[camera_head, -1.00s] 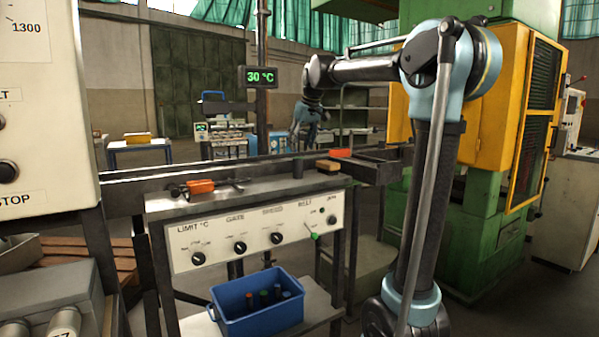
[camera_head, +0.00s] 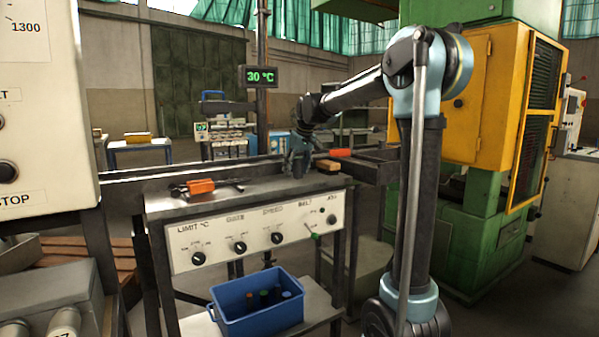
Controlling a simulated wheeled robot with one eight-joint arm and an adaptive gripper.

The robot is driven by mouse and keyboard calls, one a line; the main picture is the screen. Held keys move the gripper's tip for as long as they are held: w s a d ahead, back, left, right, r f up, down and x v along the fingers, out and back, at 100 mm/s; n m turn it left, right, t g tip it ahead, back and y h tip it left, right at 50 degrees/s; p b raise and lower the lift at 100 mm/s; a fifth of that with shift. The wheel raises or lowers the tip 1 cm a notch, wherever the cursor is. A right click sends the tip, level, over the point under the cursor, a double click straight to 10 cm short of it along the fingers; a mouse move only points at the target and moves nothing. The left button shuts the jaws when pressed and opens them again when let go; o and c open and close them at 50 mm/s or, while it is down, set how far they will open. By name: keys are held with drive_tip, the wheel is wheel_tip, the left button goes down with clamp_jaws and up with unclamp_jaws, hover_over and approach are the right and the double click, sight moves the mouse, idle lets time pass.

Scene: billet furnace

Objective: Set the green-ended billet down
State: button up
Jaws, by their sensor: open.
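My gripper (camera_head: 298,172) is open and low over the right end of the console top (camera_head: 262,189), pointing down. It is at the spot where a short dark upright cylinder stood. The gripper now covers that cylinder, so I cannot tell whether it is between the fingers or touches them, nor its end colour. A billet with a green end (camera_head: 264,297) stands in the blue bin (camera_head: 258,322) on the lower shelf. A reddish-ended one (camera_head: 249,297) and a blue-ended one (camera_head: 286,295) stand beside it.
An orange tool (camera_head: 201,187) lies on the console top's left half. A brush-like block (camera_head: 328,165) and an orange-red object (camera_head: 340,153) lie right of my gripper. The console front has knobs and a green-tipped lever (camera_head: 314,236). A yellow-and-green machine (camera_head: 490,110) stands at right.

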drive_tip(key=shift+f, duration=0.1)
clamp_jaws()
idle(0.3)
